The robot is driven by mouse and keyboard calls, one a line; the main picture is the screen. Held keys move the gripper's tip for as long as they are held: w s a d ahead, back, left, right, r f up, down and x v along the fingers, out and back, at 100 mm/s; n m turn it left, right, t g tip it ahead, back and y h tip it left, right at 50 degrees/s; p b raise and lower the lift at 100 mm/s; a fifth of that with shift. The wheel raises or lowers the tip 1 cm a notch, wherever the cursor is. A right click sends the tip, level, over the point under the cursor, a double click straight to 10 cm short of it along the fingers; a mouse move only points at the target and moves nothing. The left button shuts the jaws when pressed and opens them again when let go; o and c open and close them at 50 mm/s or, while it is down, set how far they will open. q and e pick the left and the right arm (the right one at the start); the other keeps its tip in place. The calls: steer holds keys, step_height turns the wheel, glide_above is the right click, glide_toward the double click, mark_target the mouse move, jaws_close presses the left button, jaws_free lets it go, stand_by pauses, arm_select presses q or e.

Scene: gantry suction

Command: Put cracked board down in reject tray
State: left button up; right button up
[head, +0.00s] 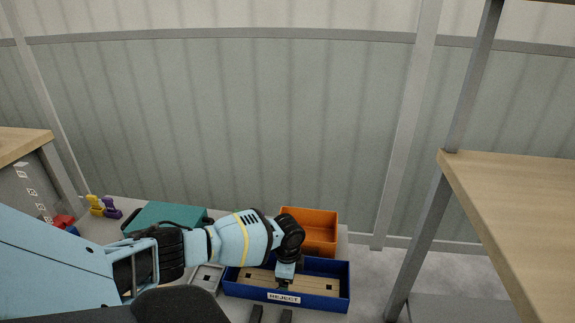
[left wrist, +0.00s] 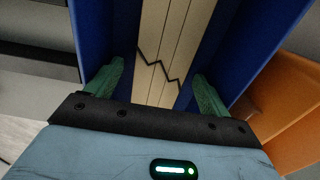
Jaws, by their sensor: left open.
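The blue reject tray (head: 325,301) has a white REJECT label on its front wall. The cracked board (head: 318,282) is tan and lies inside the tray, partly hidden by my left gripper. In the left wrist view the board (left wrist: 165,55) shows a black zigzag crack across its planks, between the blue tray walls (left wrist: 95,30). My left gripper (head: 285,283) is over the tray, pointing down. Its green fingertips (left wrist: 157,85) are open on either side of the board, with gaps showing at both edges. My right gripper is not seen.
An orange bin (head: 318,219) stands just behind the tray. A teal box (head: 168,214) and a small grey tray (head: 205,279) are to the left. Two dark prongs (head: 257,314) show at the bottom edge. A wooden table (head: 520,205) is at the right.

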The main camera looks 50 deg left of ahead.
arm_select(q)
step_height(320, 180, up, 3)
steer(key=shift+r+p, duration=0.2)
steer(key=shift+p, duration=0.3)
step_height(320, 180, up, 4)
steer(key=shift+f+p, duration=0.25)
steer(key=shift+p, duration=0.15)
steer(key=shift+r, duration=0.5)
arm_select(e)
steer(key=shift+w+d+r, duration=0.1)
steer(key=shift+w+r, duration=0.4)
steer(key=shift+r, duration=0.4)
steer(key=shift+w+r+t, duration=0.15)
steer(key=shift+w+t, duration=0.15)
